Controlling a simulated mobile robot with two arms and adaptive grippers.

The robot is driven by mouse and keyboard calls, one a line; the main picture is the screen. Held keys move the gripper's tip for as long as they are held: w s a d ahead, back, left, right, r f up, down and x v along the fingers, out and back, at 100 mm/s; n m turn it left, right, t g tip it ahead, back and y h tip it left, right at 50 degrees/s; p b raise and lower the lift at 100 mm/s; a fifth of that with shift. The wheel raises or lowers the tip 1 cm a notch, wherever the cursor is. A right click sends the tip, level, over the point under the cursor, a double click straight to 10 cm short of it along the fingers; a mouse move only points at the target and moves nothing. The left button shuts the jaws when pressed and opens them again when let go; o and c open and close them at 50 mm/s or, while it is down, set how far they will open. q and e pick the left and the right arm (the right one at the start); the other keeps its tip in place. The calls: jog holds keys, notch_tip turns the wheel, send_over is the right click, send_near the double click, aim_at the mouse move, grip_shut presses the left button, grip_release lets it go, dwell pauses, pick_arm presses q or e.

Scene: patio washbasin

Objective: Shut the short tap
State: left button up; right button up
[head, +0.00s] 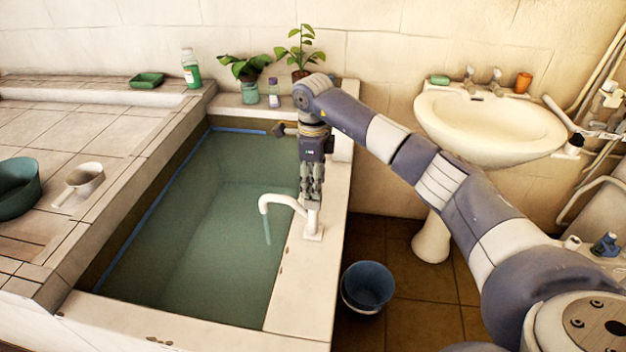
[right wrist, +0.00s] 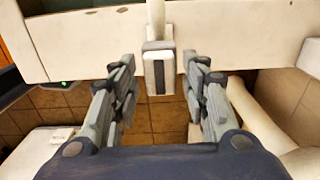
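The short white tap (head: 284,199) stands on the right rim of the filled basin (head: 300,275), its spout curving left over the water. A thin stream (head: 267,230) falls from the spout. My right gripper (head: 311,196) points down over the tap's post. In the right wrist view my right gripper (right wrist: 159,63) is open, its two fingers spread on either side of the tap's white block-shaped top (right wrist: 159,76). I see a gap on both sides of it. My left gripper is not in view.
Two potted plants (head: 246,68) (head: 297,48) and bottles stand on the back ledge. A white washbasin (head: 490,125) is on the wall at right. A blue bucket (head: 368,287) stands on the floor right of the rim. A green bowl (head: 18,187) and a white dipper (head: 84,180) sit at left.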

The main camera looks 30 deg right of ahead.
jog(key=c, duration=0.7)
jog(key=shift+o, duration=0.2)
jog(key=shift+m, duration=0.4)
jog(key=m, duration=0.2)
jog(key=shift+m, duration=0.4)
jog(key=m, duration=0.3)
jog(key=shift+m+p, duration=0.3)
jog(key=shift+p, duration=0.05)
jog(key=m, duration=0.5)
jog(key=shift+r+p, duration=0.1)
jog(key=shift+p, duration=0.25)
jog(key=m+p, duration=0.1)
jog(key=m, duration=0.4)
jog(key=shift+m, duration=0.5)
